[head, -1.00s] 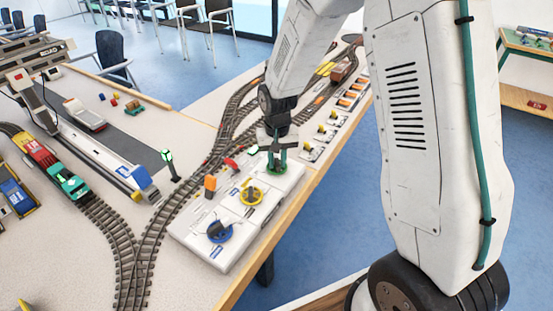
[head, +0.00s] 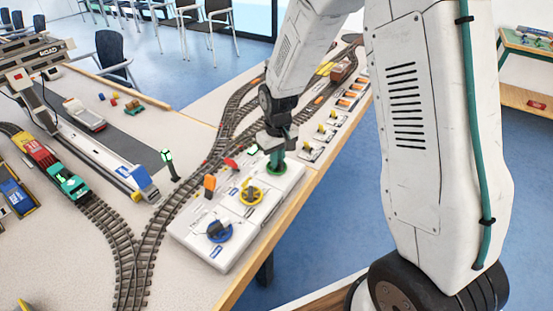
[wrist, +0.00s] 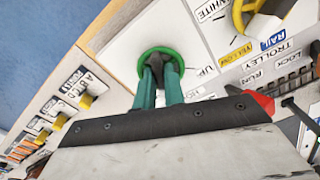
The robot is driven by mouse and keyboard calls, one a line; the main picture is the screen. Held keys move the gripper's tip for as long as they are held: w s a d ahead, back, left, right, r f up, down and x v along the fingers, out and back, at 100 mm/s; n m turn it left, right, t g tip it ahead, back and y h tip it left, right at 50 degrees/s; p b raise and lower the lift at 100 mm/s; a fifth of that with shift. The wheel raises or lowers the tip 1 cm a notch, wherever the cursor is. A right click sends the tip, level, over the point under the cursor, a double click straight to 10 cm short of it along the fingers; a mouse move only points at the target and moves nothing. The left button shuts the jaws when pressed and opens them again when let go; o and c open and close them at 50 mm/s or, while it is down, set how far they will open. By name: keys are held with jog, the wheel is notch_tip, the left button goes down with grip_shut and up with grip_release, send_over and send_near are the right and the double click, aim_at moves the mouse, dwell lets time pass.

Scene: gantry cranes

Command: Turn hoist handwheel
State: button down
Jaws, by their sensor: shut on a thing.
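The green handwheel (head: 277,171) lies flat at the far end of the white control box (head: 243,231). In the wrist view, its green rim (wrist: 183,54) circles my two teal fingertips. A label partly reading "HO" and "UP" shows beside it, partly covered. My gripper (head: 275,160) points down onto the wheel. In the wrist view, my gripper (wrist: 159,70) is shut on the wheel's dark middle part, inside the rim. The fingers hide most of that part.
Toy tracks (head: 147,240) run on the left. Yellow switches (head: 322,129) lie beyond.

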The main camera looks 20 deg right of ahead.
jog(key=n, duration=0.4)
jog(key=shift+d+n, duration=0.1)
jog(key=shift+n, duration=0.2)
dwell(0.3)
jog(key=c, duration=1.5)
grip_release()
jog(key=shift+r, duration=3.9)
